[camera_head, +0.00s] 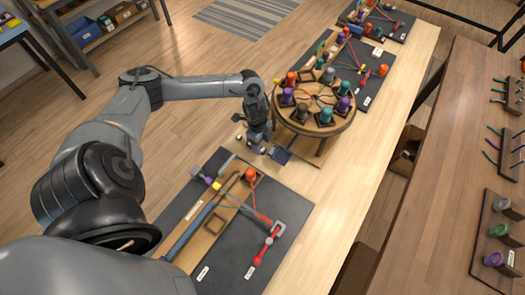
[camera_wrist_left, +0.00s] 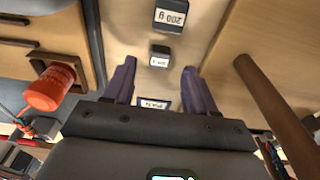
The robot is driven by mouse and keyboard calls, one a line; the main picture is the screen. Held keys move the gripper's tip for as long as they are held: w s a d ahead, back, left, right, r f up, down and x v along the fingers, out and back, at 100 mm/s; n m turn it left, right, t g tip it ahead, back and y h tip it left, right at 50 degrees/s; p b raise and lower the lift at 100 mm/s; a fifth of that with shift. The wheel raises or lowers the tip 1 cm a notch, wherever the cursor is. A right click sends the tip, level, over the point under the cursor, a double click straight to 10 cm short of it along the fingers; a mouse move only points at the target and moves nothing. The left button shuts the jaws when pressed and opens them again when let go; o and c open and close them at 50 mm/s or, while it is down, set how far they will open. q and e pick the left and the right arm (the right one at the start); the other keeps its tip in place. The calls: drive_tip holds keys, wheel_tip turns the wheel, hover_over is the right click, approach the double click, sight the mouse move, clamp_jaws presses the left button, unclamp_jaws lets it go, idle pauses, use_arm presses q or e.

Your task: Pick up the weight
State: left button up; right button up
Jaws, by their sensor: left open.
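Two dark block-shaped weights stand on the light wood surface in the left wrist view. The larger weight (camera_wrist_left: 170,17) is labelled 200 g; the smaller weight (camera_wrist_left: 160,53) has a label too small to read. My left gripper (camera_wrist_left: 159,68) is open and empty, its two fingers apart with the smaller weight showing between their tips. In the head view my left gripper (camera_head: 257,142) points down at the bench beside the round braiding stand (camera_head: 314,128), and hides most of what is beneath it. My right gripper is in neither view.
A dark mat (camera_head: 217,262) with tools and an orange-red spool lies in front of the gripper; the spool (camera_wrist_left: 48,88) shows at left in the wrist view. A stand leg (camera_wrist_left: 270,95) is close on the right there. Bare bench (camera_head: 345,185) lies to the right.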

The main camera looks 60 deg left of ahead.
sight(262, 150)
use_arm(q)
drive_tip(key=shift+d+f, duration=0.15)
drive_tip(key=shift+f, duration=1.4)
drive_tip(key=shift+c, duration=0.4)
clamp_jaws()
drive_tip(key=shift+r, duration=0.1)
